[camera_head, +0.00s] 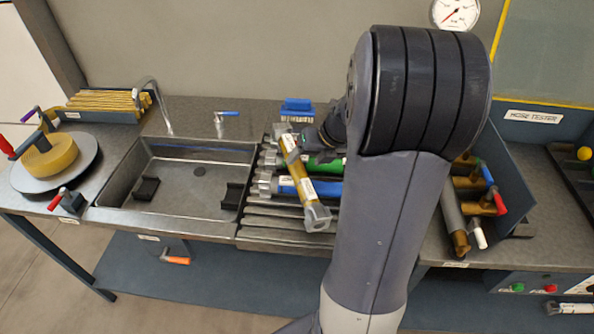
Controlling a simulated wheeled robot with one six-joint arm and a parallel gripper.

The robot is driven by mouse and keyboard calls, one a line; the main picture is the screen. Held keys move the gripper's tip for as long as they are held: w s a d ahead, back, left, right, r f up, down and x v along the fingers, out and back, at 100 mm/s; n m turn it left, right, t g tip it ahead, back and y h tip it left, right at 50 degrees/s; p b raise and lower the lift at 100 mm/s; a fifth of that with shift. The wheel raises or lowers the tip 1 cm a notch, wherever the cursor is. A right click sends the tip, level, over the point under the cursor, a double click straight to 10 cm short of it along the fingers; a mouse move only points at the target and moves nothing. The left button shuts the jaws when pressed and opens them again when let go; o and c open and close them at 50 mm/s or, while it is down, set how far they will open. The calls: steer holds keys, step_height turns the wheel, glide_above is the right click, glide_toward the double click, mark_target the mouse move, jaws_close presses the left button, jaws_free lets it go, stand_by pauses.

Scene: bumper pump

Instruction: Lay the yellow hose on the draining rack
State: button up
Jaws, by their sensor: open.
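The yellow hose (295,163), with grey end fittings, slants across the draining rack (262,222) right of the sink. It lies over a blue hose (325,188) and a green hose (328,163); whether it touches them I cannot tell. My gripper (308,141) is open at the yellow hose's upper part, beside or around it. My arm hides much of the gripper and the rack's right side.
The sink (190,187) is left of the rack, with a tap (160,105) behind. A round turntable (82,165) is at far left. The rack's front slots look clear.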

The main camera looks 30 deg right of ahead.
mark_target(301, 166)
steer(key=x, duration=0.5)
steer(key=shift+s+a+f, duration=0.1)
steer(key=shift+s+f, duration=0.05)
steer(key=shift+s, duration=0.05)
steer(key=shift+c, duration=0.3)
jaws_close()
